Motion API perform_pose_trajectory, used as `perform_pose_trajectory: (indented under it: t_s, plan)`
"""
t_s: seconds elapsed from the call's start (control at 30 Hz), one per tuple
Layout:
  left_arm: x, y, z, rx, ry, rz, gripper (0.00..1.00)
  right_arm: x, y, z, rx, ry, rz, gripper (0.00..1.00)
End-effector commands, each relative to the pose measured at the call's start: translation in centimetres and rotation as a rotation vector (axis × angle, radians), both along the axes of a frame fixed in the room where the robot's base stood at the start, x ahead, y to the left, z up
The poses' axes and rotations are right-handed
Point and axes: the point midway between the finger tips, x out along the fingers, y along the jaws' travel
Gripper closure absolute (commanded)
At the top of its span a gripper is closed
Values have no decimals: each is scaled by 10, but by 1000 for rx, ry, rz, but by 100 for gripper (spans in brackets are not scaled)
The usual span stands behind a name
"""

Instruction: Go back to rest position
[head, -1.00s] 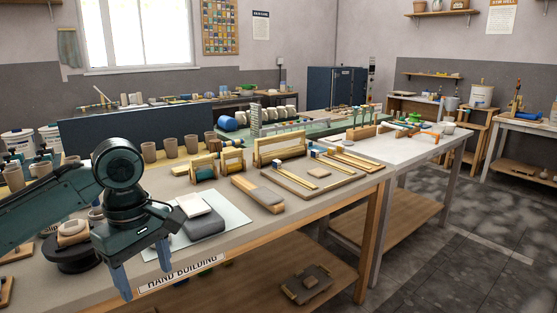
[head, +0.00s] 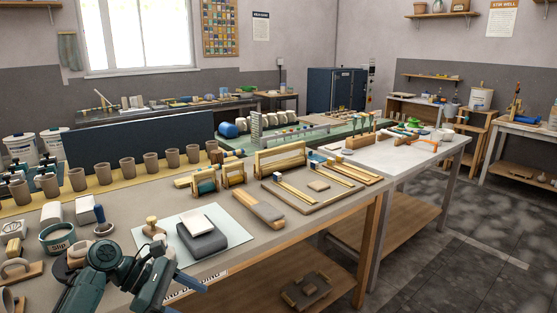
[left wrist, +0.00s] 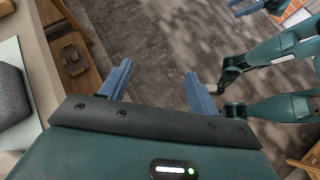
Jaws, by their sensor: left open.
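My left gripper (head: 190,274) is low at the near edge of the hand-building table (head: 262,246), in front of a grey block (head: 202,240). In the left wrist view my left gripper (left wrist: 159,88) has its two blue fingers wide apart, with nothing between them and the floor below. Part of my right arm shows at the upper right of that view, with a blue finger-like part (left wrist: 245,8) at the top edge. Its jaws are cut off, so I cannot tell their state.
Wooden frames and a flat board (head: 318,200) lie farther right. The floor (head: 440,255) at right is clear.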

Motion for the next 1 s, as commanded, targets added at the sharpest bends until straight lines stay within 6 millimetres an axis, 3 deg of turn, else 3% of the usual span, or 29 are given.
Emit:
perform_pose_trajectory:
  t_s: [0.17, 0.27, 0.4, 0.5, 0.63, 0.8, 1.0]
  plan:
    - [57, 33, -18, 256, -422, 30, 39, -1, -3, -9, -19, 12, -3, 64]
    - [93, 65, -19, 496, -713, -6, 39, -2, -5, -15, -33, 21, -4, 64]
    - [138, 116, 2, 954, -1122, -160, 39, -3, -9, -24, -53, 34, -8, 64]
    - [157, 143, 27, 1270, -1326, -314, 39, -4, -11, -30, -66, 43, -9, 64]
    - [170, 164, 60, 1634, -1498, -527, 39, -5, -13, -35, -79, 50, -11, 64]
    - [177, 173, 104, 2081, -1618, -837, 39, -6, -16, -42, -94, 62, -12, 64]
    - [133, 131, 24, 1946, -1645, -928, 39, -6, -15, -42, -94, 61, -12, 64]
